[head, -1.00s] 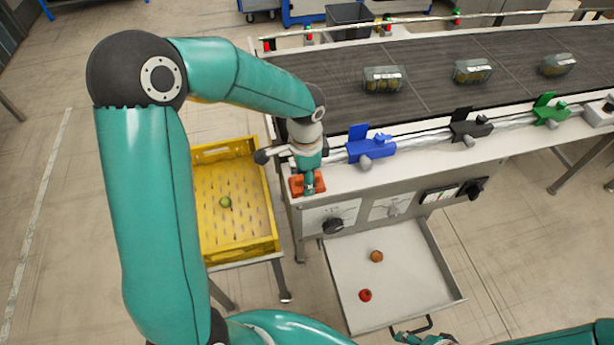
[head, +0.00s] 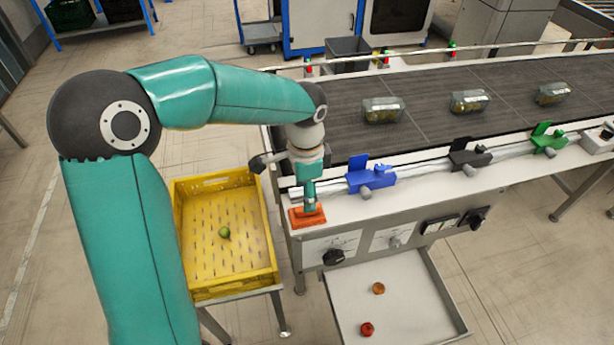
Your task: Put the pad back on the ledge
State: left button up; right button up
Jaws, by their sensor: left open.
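The orange-red pad (head: 299,221) lies flat on the pale ledge (head: 345,206) at the near left corner of the conveyor. My left gripper (head: 309,207) points down just above the pad, its jaws open. Its fingertips hide part of the pad's back edge and middle. I cannot tell whether they still touch it. My right gripper is out of view.
Blue (head: 371,179), black (head: 469,160) and green (head: 547,141) clamps sit along the rail behind the ledge. Clear boxes stand on the dark belt (head: 425,112). A yellow crate (head: 272,240) holds a green fruit. An open drawer (head: 400,318) holds two fruits.

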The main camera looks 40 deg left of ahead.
pick_arm(q)
notch_tip(320, 180, up, 5)
jog(key=shift+r, duration=0.2)
dwell(0.6)
